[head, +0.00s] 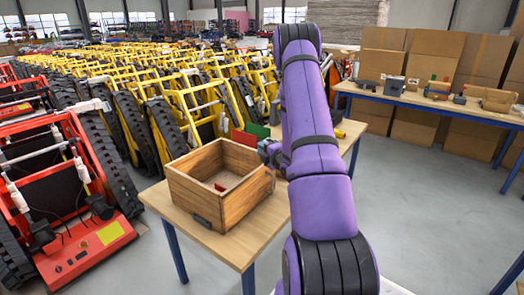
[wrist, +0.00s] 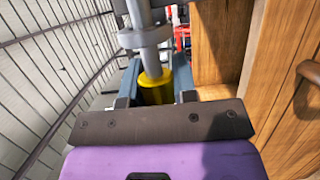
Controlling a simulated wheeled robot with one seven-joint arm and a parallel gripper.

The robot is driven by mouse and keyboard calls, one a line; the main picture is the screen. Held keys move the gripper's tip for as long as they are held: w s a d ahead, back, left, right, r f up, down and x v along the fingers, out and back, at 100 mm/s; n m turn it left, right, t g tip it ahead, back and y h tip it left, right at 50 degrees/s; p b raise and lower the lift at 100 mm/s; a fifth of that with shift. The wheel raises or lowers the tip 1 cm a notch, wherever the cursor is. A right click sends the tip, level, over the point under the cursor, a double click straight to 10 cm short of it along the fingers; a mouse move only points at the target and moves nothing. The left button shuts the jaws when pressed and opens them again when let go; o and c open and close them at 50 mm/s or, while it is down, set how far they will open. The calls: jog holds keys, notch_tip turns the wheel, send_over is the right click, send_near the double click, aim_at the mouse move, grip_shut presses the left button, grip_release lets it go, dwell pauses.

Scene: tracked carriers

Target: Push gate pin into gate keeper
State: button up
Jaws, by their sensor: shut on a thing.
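My gripper (wrist: 155,90) is shut on a yellow cylindrical part, which I take to be the gate pin (wrist: 153,80). Its two blue-grey fingers stand on either side of the yellow part. A grey rod and a wider grey collar (wrist: 145,37) lie in line beyond the yellow part. I cannot tell whether the collar belongs to the pin or to the gate keeper. In the head view my gripper (head: 268,150) is beside the far right corner of a wooden crate (head: 223,205), mostly hidden by my purple arm. The pin cannot be made out there.
The crate stands on a wooden table (head: 262,238), with a red piece (head: 220,187) inside. Its wooden wall (wrist: 223,45) is close on the right in the wrist view. A green panel (head: 257,130) stands behind it. Tracked carriers fill the left; another table (head: 460,107) is at right.

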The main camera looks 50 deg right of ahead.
jog(key=shift+d, duration=0.95)
dwell(1.1)
jog(key=o, duration=1)
jog(key=v, duration=1)
jog(key=shift+s+a, duration=0.1)
jog(key=shift+s, duration=0.25)
